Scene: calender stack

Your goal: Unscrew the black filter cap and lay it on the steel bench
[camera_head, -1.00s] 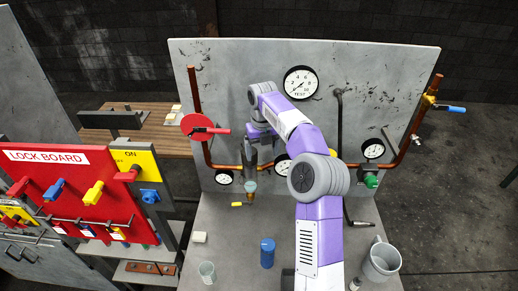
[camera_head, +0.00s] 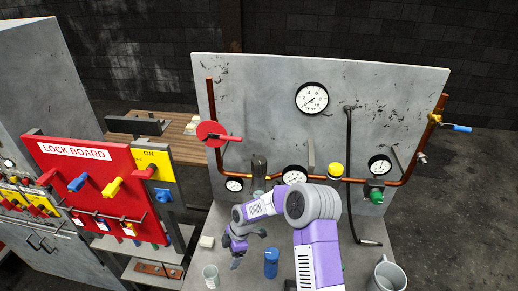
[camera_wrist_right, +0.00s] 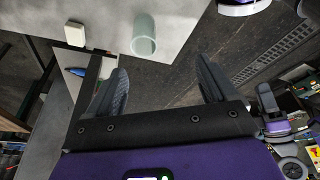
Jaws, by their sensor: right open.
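A dark upright cylinder (camera_head: 259,168), which looks like the filter, stands at the copper pipe in front of the grey panel. Its lower part is hidden behind my right arm, and I cannot make out a separate cap on it. The steel bench (camera_head: 222,228) lies below the panel. My right gripper (camera_head: 236,262) is in front of and below the filter, over the bench's left part, pointing down. In the right wrist view its two fingers (camera_wrist_right: 158,88) are apart with nothing between them.
A pale cup (camera_head: 210,276) and white block (camera_head: 206,242) stand left of my right gripper; a blue can (camera_head: 271,262) stands right. A grey mug (camera_head: 386,274) is at the bench's right. The red lock board (camera_head: 95,185) is at left.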

